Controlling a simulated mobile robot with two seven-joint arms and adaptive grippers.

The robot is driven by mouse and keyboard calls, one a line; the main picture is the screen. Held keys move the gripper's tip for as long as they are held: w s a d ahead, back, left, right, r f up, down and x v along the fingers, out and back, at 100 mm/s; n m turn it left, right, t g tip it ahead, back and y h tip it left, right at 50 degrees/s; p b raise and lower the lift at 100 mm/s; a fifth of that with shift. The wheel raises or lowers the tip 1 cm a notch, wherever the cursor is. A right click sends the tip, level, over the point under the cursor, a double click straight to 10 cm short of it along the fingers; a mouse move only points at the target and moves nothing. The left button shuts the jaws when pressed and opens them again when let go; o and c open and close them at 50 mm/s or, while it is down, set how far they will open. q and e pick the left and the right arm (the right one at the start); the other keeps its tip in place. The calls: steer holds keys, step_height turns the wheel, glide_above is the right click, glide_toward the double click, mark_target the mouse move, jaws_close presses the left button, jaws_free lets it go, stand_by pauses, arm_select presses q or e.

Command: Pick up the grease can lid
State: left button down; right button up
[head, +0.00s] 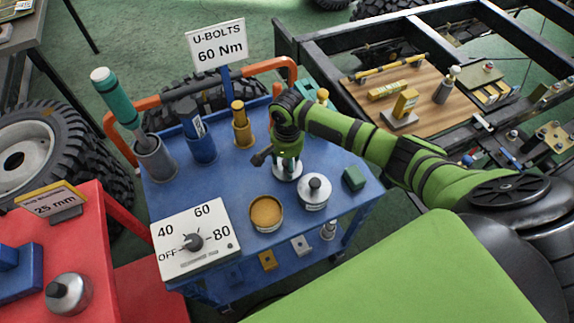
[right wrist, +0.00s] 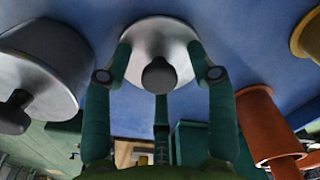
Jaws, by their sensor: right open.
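The grease can lid, a shallow silver disc (head: 286,177) with a dark round knob, lies on the blue cart top. It also shows in the right wrist view (right wrist: 145,34), with the knob facing the camera. My right gripper (head: 287,163) is right above the lid and partly hides it. In the right wrist view its green fingers (right wrist: 160,57) are open, spread on both sides of the knob, over the disc. I cannot tell whether they touch it. An open can with tan grease (head: 266,213) stands nearer to me on the cart. My left gripper is not in view.
A silver can with a black knob (head: 314,190) stands close to the lid.

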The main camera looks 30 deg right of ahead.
steer(key=shift+s, duration=0.1)
steer(key=shift+c, duration=0.4)
jaws_close()
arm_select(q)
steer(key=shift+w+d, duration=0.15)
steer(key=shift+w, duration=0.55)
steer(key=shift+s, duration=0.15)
arm_select(e)
steer(key=shift+r, duration=0.1)
